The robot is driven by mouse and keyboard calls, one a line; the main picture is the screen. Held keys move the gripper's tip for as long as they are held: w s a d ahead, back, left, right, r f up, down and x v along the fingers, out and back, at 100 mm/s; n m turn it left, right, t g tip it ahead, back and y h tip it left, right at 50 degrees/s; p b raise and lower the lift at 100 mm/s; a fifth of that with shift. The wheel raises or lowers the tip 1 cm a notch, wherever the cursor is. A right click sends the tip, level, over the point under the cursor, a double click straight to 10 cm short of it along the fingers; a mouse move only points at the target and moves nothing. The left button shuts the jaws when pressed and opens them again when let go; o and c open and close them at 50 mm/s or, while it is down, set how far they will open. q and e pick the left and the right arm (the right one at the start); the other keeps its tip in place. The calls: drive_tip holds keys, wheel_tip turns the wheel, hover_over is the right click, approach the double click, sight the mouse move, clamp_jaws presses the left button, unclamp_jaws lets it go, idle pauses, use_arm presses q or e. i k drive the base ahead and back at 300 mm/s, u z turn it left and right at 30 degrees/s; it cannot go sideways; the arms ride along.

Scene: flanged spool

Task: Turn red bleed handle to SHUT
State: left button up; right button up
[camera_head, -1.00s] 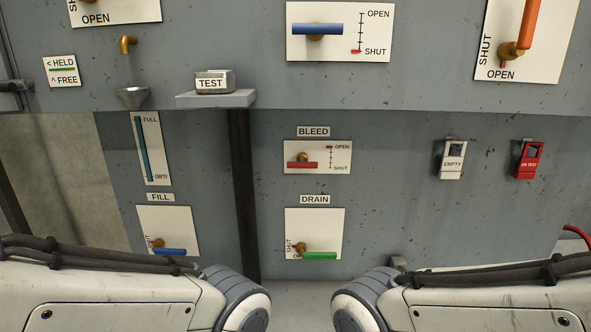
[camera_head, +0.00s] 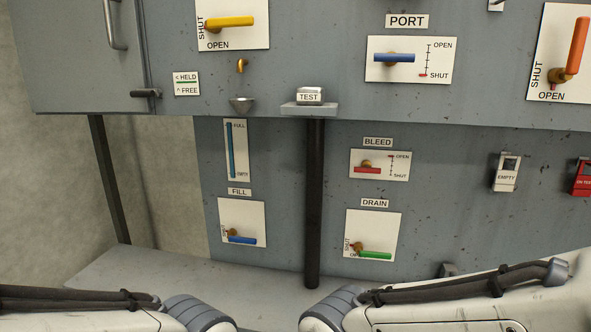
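The red bleed handle (camera_head: 367,170) lies level on its white plate (camera_head: 398,166) under the BLEED label (camera_head: 378,142). It sits just below its brass hub (camera_head: 366,163). A small scale to its right has OPEN at the top and SHUT at the bottom. The handle is at a height nearer the SHUT end. Nothing touches it. My two arms come in along the bottom edge of the head view, but both grippers are out of the frame.
A green drain handle (camera_head: 376,254) is below, and a blue fill handle (camera_head: 242,240) is lower left. A shelf (camera_head: 309,109) with a TEST block (camera_head: 310,96) juts out above left. A dark post (camera_head: 314,205) stands left of the bleed plate. EMPTY (camera_head: 506,174) and red (camera_head: 582,179) tags hang right.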

sight(366, 169)
drive_tip(key=u, duration=1.1)
drive_tip(key=i, duration=1.25)
drive_tip(key=z, duration=2)
